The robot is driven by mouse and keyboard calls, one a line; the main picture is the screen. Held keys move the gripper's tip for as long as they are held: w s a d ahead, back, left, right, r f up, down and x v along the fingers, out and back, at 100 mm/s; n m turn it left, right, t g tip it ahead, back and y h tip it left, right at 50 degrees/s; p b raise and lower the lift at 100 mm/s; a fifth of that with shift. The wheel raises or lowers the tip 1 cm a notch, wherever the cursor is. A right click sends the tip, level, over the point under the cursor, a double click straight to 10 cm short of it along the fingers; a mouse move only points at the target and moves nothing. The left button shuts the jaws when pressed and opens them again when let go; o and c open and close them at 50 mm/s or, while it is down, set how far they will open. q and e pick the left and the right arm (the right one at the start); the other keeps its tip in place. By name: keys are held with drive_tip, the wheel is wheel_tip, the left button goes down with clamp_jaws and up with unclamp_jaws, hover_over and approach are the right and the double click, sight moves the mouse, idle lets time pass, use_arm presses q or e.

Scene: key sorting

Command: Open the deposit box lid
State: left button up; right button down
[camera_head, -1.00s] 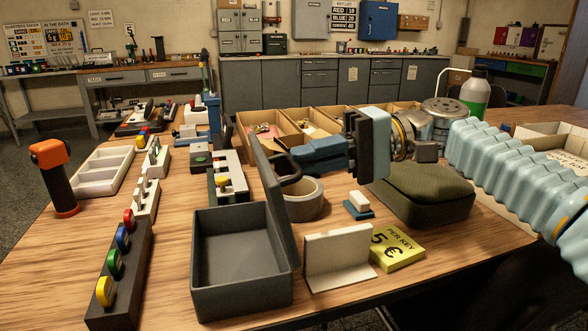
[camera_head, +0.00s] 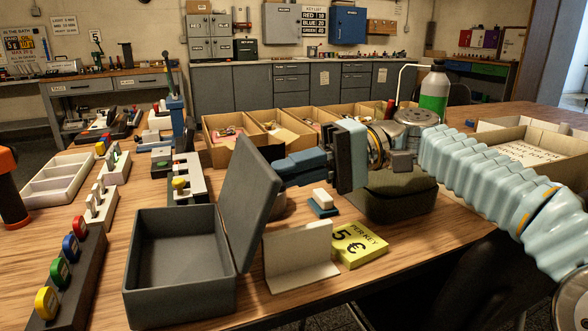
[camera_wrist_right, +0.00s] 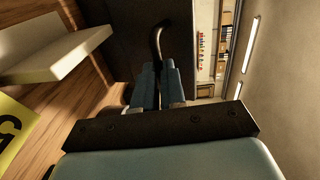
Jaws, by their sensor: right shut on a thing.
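The dark grey deposit box (camera_head: 180,297) stands at the front of the wooden table with its empty inside showing. Its lid (camera_head: 250,198) stands up from the right edge, leaning outward to the right. My right gripper (camera_head: 283,170) reaches in from the right behind the lid. In the right wrist view the lid's dark outer face (camera_wrist_right: 122,40) fills the upper middle. There my right gripper (camera_wrist_right: 159,72) has its blue fingers shut on the black curved handle (camera_wrist_right: 156,42). In the head view the lid hides the handle and the fingertips. My left gripper is not in view.
A green case (camera_head: 395,198) sits under my right wrist. Cardboard trays (camera_head: 235,150) stand behind.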

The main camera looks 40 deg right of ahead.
drive_tip(key=shift+a+f, duration=0.1)
drive_tip(key=shift+f, duration=0.25)
drive_tip(key=c, duration=1.2)
unclamp_jaws()
drive_tip(key=shift+w, duration=0.1)
drive_tip(key=shift+r, duration=0.15)
drive_tip(key=p+v, duration=0.2)
drive_tip(key=v, duration=1)
